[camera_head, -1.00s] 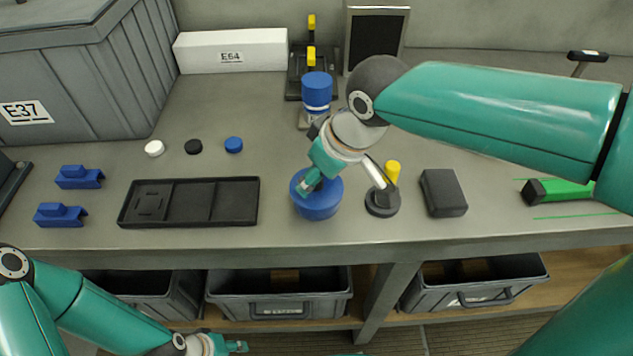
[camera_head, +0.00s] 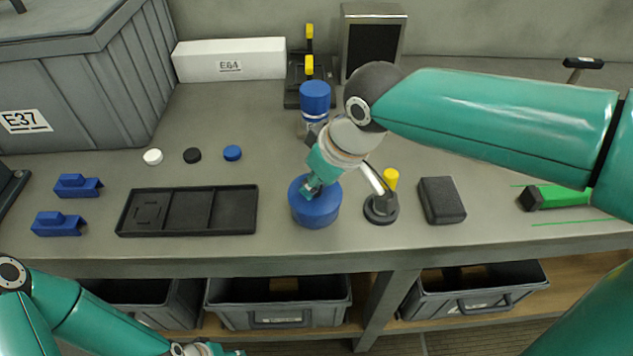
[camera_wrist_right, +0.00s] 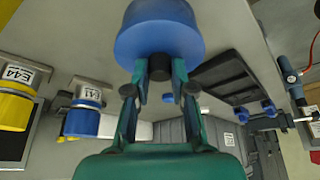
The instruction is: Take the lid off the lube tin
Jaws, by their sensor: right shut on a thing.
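The lube tin (camera_head: 315,213) is a squat blue cylinder standing upright on the bench near its front edge. My right gripper (camera_head: 312,188) comes down on it from above. In the right wrist view the same gripper (camera_wrist_right: 160,80) is shut on a dark knob (camera_wrist_right: 160,66) in the middle of the round blue lid (camera_wrist_right: 160,32). I cannot make out a gap between lid and tin. My left gripper (camera_head: 232,352) shows only in part at the bottom edge of the head view, low in front of the bench, and its jaws cannot be read.
A yellow-topped tool on a dark round base (camera_head: 381,207) and a dark block (camera_head: 441,200) stand right of the tin. A black tray (camera_head: 187,211) lies left. A blue-capped bottle (camera_head: 315,98) stands behind. Grey bins (camera_head: 278,312) sit on the shelf below.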

